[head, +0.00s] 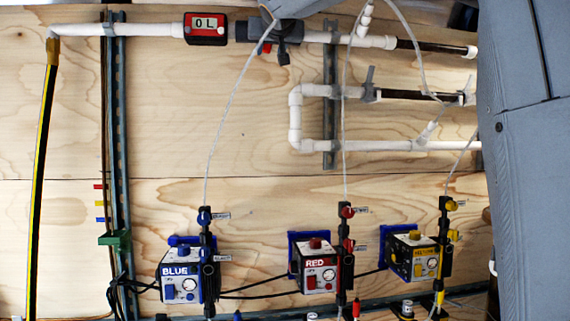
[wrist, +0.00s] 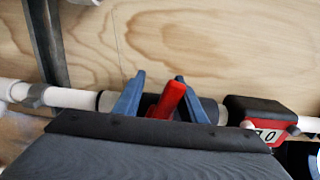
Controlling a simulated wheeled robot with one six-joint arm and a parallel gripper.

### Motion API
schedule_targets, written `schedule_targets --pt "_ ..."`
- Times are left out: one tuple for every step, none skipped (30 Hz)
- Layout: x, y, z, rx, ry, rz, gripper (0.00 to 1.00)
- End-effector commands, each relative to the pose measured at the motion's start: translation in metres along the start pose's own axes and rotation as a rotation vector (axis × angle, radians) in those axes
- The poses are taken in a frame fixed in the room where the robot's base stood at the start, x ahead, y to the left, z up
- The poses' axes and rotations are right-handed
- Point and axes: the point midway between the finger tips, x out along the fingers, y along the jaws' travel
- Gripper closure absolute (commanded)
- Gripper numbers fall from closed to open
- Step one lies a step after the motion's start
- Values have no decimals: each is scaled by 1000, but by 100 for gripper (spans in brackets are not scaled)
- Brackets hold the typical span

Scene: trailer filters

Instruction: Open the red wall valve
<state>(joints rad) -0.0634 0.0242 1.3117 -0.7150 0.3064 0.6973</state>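The red valve handle (wrist: 168,101) sits on a dark valve body in the white wall pipe, in the wrist view. My gripper (wrist: 160,79) is open, with one blue finger on each side of the handle. A gap shows on the left of the handle; the right finger is close to it, and I cannot tell if they touch. In the head view, a small red part (head: 265,48) shows below the dark fitting at the top, partly hidden by my arm.
A red meter (head: 205,28) reading "0 L" is beside the valve on the pipe. Blue (head: 180,284), red (head: 318,280) and yellow (head: 425,264) pump units are mounted below, with thin tubes running upward. The plywood wall between is mostly clear.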

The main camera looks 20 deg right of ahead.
Motion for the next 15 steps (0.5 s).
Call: schedule_targets --pt "-6 1 -2 -11 2 1 64" --pt "-11 1 -1 -9 4 1 64" --pt "-17 1 1 -8 2 1 64" --pt "-21 1 1 -8 2 1 64" --pt "-26 1 2 -7 1 1 64" --pt "-32 1 2 -7 2 1 64" --pt "-37 1 2 -6 3 1 64" --pt "-42 1 2 -7 2 1 64" --pt "-49 2 2 -7 2 2 64" --pt "-54 2 2 -7 2 2 64" --pt "-60 1 1 -7 3 2 64" --pt "-67 1 1 -6 3 1 64" --pt "-72 1 2 -6 2 1 64" --pt "-78 1 2 -5 2 1 64" --pt "-77 1 9 -8 -11 2 64"
